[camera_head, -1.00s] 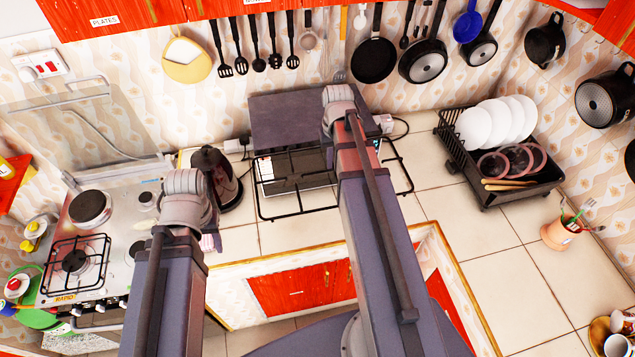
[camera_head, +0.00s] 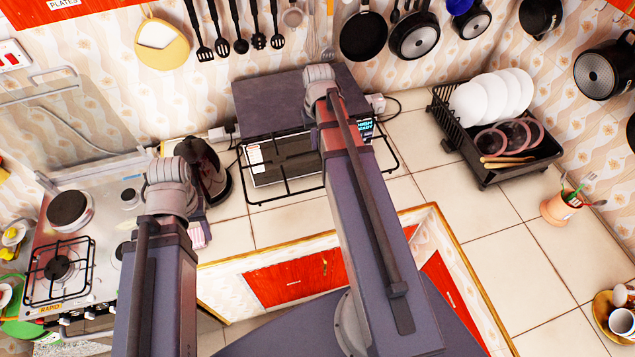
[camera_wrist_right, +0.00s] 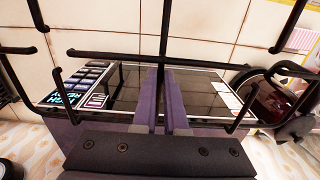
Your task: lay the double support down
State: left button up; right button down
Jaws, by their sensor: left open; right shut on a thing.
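In the right wrist view, the fingers of my right gripper (camera_wrist_right: 165,75) are shut on a black bar of the support (camera_wrist_right: 110,53). I cannot tell whether the rack touches the hob. My left gripper (camera_head: 200,236) is open, mostly hidden by its wrist, beside the dark kettle (camera_head: 213,178), apart from the support.
A dish rack with plates (camera_head: 485,170) is at the right. A gas stove (camera_head: 100,250) is at the left. Pans and utensils hang on the back wall. The tiled counter (camera_head: 425,185) right of the hob is clear.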

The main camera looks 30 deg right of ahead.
jog(key=b, duration=1.8)
send_over(318, 197)
notch_tip(318, 197, down, 19)
jog(key=shift+r, duration=0.15)
notch_tip(318, 197, down, 7)
jog(key=b, duration=0.6)
jog(key=shift+b, duration=0.4)
jog(key=c, duration=0.9)
grip_release()
jog(key=shift+r, duration=0.2)
notch_tip(318, 197, up, 8)
jog(key=p, duration=0.7)
jog(key=shift+f+p, duration=0.25)
jog(key=shift+p, duration=0.15)
